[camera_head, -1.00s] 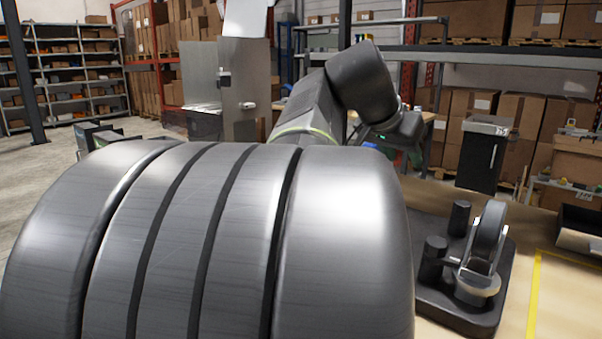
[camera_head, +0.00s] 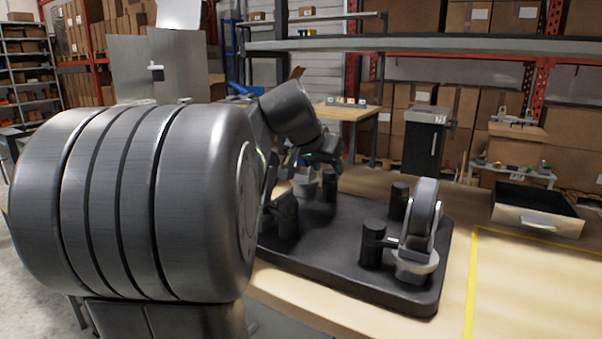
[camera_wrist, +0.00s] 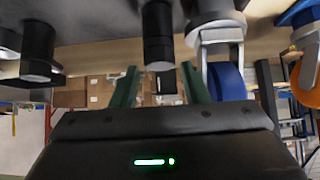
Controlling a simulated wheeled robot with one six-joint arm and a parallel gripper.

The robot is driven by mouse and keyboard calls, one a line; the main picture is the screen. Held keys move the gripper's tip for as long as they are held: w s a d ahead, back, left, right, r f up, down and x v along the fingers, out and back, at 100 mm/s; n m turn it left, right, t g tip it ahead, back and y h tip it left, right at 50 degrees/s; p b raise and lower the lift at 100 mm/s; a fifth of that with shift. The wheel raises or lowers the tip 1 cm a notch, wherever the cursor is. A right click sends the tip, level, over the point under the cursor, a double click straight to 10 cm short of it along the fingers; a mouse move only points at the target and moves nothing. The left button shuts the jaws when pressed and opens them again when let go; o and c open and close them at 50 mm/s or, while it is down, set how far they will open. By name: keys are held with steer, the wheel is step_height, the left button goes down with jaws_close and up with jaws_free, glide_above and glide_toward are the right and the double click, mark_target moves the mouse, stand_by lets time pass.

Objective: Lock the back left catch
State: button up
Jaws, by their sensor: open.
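A black rounded board (camera_head: 340,255) lies on the wooden table. A caster (camera_head: 422,220) with a dark wheel and grey bracket stands at its right, beside black posts (camera_head: 372,245). Another grey caster part (camera_head: 305,188) shows at the board's back left, partly hidden by my arm. No catch can be made out clearly. In the wrist view my gripper (camera_wrist: 160,76) is open and empty, with its two green fingers apart. A blue wheel (camera_wrist: 226,82) in a grey bracket is just right of the right finger. Black posts (camera_wrist: 157,35) show above the fingers. In the head view my fingertips are too small to place.
A dark open drawer-like box (camera_head: 538,210) stands on the right of the table, beyond a yellow line (camera_head: 472,270). A black bin (camera_head: 425,140) and shelves with cartons stand behind. In the wrist view an orange wheel (camera_wrist: 306,80) is at the right edge.

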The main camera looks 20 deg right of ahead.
steer(key=shift+x, duration=1)
steer(key=c, duration=0.7)
